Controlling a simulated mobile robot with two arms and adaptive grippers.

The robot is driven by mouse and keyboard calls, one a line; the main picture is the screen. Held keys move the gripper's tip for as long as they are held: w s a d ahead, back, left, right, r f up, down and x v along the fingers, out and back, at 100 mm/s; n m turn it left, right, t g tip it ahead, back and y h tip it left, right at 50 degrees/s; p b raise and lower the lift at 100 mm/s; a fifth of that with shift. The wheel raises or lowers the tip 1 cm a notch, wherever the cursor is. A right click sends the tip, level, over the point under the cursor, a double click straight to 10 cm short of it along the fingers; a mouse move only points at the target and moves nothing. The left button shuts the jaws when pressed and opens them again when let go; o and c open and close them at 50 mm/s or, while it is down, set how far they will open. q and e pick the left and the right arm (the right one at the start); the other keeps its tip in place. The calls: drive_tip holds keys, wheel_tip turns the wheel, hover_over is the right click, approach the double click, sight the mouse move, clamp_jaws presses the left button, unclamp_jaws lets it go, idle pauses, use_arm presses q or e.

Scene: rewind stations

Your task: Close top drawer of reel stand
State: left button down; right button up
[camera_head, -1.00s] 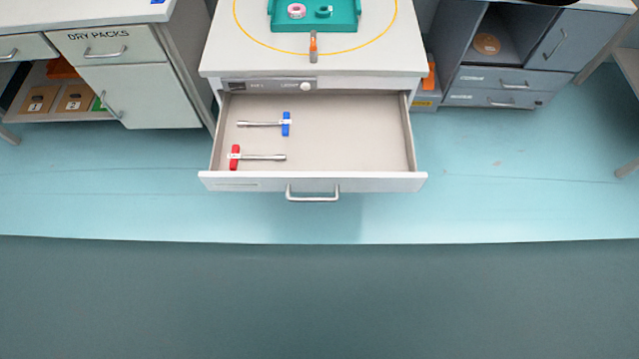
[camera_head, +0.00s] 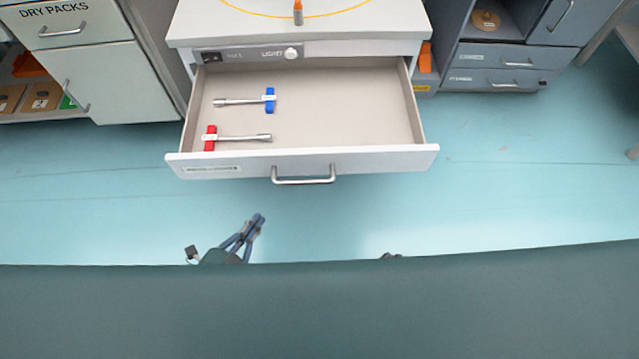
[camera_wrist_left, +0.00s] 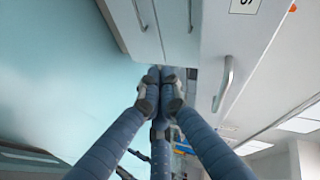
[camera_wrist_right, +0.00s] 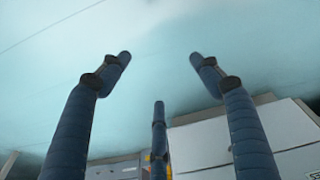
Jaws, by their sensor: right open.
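The stand's drawer (camera_head: 330,160) is pulled well out below its white top (camera_head: 300,30) in the head view. Its front carries a metal bar handle (camera_head: 303,180). Inside lie a blue-handled tool (camera_head: 269,101) and a red-handled tool (camera_head: 209,139). My left gripper (camera_head: 258,217) is in front of the drawer, apart from it and left of the handle. Its fingertips are together with nothing seen between them, also in the left wrist view (camera_wrist_left: 161,70). My right gripper (camera_wrist_right: 160,56) is open and empty in the right wrist view. Only a sliver of it (camera_head: 391,256) shows in the head view.
A cabinet marked DRY PACKS (camera_head: 100,75) stands at the left, and its handle (camera_wrist_left: 224,82) shows in the left wrist view. A grey cabinet (camera_head: 510,55) stands at the right. A knob (camera_head: 291,53) sits above the drawer. The blue floor (camera_head: 480,200) before the drawer is clear.

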sight(320, 181)
use_arm(q)
drive_tip(key=s+d+r+m+h+b, duration=0.3)
drive_tip(key=d+r+m+h+b, duration=0.3)
drive_tip(key=d+r+m, duration=0.6)
use_arm(e)
wheel_tip(320, 181, up, 5)
drive_tip(key=w+p, duration=0.1)
drive_tip(key=w, duration=0.2)
use_arm(q)
drive_tip(key=w+d, duration=0.1)
drive_tip(key=w, duration=0.1)
drive_tip(key=w+d+r+n+p, duration=0.1)
drive_tip(key=w+d, duration=0.1)
drive_tip(key=w, duration=0.1)
drive_tip(key=w+d+n, duration=0.1)
drive_tip(key=w, duration=0.1)
drive_tip(key=shift+w+d+r+h, duration=0.25)
drive_tip(key=shift+d+r+h, duration=0.05)
drive_tip(key=shift+d+h, duration=0.1)
drive_tip(key=shift+w+a+f, duration=0.1)
drive_tip(key=shift+w, duration=1.65)
use_arm(e)
drive_tip(key=shift+s+a+f, duration=0.1)
drive_tip(key=shift+s+f, duration=0.15)
drive_tip(key=shift+f, duration=0.85)
drive_tip(key=shift+s+f, duration=0.25)
drive_tip(key=shift+f, duration=0.8)
